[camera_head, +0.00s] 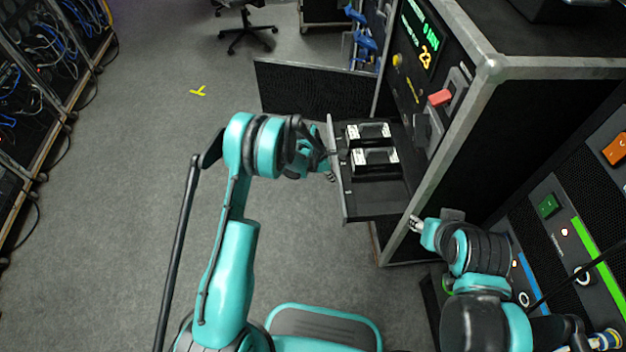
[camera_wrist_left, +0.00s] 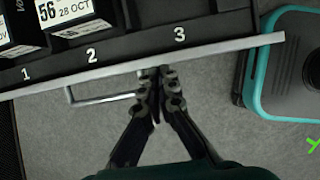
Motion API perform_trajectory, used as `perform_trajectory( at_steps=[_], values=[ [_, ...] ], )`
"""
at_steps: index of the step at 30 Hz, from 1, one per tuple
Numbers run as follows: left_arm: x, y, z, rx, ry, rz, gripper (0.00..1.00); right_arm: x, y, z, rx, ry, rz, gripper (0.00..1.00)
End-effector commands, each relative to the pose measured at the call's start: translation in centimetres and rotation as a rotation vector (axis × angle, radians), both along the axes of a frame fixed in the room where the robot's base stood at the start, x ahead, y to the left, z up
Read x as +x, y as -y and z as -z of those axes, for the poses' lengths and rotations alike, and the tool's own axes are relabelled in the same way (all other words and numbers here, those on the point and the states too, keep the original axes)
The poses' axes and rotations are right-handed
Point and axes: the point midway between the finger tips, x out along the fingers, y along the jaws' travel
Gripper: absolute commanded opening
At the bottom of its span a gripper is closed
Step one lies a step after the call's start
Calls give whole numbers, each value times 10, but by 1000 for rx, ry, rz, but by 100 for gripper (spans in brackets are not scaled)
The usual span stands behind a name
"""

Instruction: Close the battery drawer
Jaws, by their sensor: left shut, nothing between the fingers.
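The battery drawer (camera_head: 376,205) is pulled out of the black cabinet in the head view and holds two black-and-white batteries (camera_head: 368,132) (camera_head: 375,158). In the left wrist view its pale front edge (camera_wrist_left: 225,47) runs across, with the numbers 1, 2 and 3 behind it and a thin bar handle (camera_wrist_left: 100,99) below. My left gripper (camera_head: 330,163) is at the drawer front; in the wrist view its fingers (camera_wrist_left: 160,76) are shut and empty, at the handle's right end. Whether the tips touch the front is unclear. My right gripper (camera_head: 416,224) is beside the cabinet's front corner, its fingers too small to judge.
The cabinet (camera_head: 470,140) carries a lit display (camera_head: 418,35) and a red switch (camera_head: 440,97). A low black panel (camera_head: 310,88) stands out behind the drawer. Cabled racks (camera_head: 45,80) line the left; a chair (camera_head: 245,30) stands behind. The grey floor between is open.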

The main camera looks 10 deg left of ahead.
Motion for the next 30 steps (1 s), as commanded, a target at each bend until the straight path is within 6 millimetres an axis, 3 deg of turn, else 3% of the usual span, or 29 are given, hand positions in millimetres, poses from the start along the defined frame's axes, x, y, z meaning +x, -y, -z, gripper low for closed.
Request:
perform_trajectory(
  at_steps=[3, 15, 21, 30],
  values=[
    [9, 35, 1, -1, 0, 5, 0, 0, 0, 4, 0, 0, 0, 40],
    [38, 135, 0, -1, 1, 4, 0, 0, 0, 9, 0, 0, 0, 40],
    [48, 168, 0, 1, -1, 1, 0, 0, 0, 9, 0, 0, 0, 40],
    [55, 190, 0, 1, 0, -1, 0, 0, 0, 10, 0, 0, 0, 40]
  ],
)
